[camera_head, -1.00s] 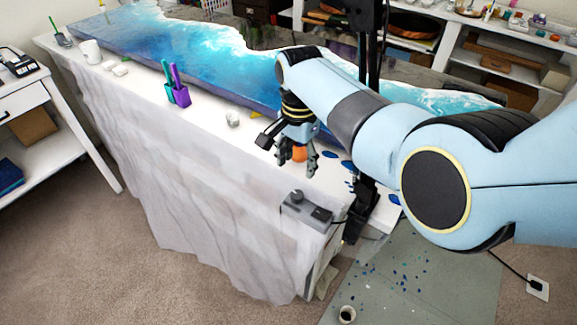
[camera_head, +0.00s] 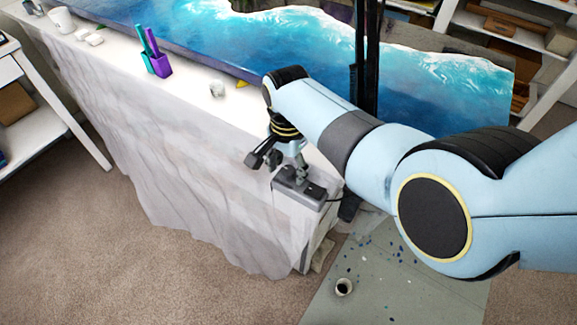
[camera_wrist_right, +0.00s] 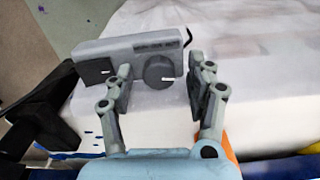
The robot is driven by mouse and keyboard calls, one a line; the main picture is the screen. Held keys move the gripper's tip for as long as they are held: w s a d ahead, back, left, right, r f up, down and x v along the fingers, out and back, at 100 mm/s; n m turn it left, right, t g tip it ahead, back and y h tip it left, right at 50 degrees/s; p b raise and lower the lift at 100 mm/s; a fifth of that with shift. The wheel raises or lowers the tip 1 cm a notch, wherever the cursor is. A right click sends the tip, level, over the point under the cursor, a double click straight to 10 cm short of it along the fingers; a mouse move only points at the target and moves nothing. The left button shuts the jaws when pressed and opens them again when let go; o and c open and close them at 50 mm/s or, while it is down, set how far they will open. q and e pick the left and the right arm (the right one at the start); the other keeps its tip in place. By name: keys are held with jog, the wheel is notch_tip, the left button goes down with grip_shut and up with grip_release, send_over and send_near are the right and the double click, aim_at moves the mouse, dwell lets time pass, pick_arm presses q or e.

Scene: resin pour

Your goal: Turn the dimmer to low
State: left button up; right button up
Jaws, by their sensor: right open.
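The dimmer is a grey box (camera_head: 306,192) at the near right end of the white-draped table; it also shows in the right wrist view (camera_wrist_right: 110,50). Its round dark knob (camera_wrist_right: 160,73) has a white mark pointing right in that view. Small lettering beside the knob is too small to read. My right gripper (camera_head: 298,172) is open and right over the dimmer. In the right wrist view its fingers (camera_wrist_right: 162,78) stand on either side of the knob, with gaps visible. Contact cannot be told. My left gripper is not in view.
A blue and white resin slab (camera_head: 215,45) covers much of the table. An orange object (camera_wrist_right: 229,148) lies close to my right finger. Carpet (camera_head: 150,270) lies below the front.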

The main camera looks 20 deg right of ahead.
jog(key=shift+w, duration=0.1)
jog(key=shift+c, duration=1)
jog(key=c, duration=0.7)
grip_shut()
jog(key=shift+s+r, duration=0.1)
jog(key=shift+s, duration=0.1)
jog(key=shift+n, duration=0.5)
jog(key=n+p, duration=0.2)
jog(key=n, duration=0.2)
jog(key=shift+d+n, duration=0.1)
jog(key=shift+n, duration=0.3)
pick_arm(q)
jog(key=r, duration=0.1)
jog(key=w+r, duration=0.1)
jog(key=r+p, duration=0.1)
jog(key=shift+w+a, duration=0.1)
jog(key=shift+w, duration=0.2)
pick_arm(e)
jog(key=n, duration=0.4)
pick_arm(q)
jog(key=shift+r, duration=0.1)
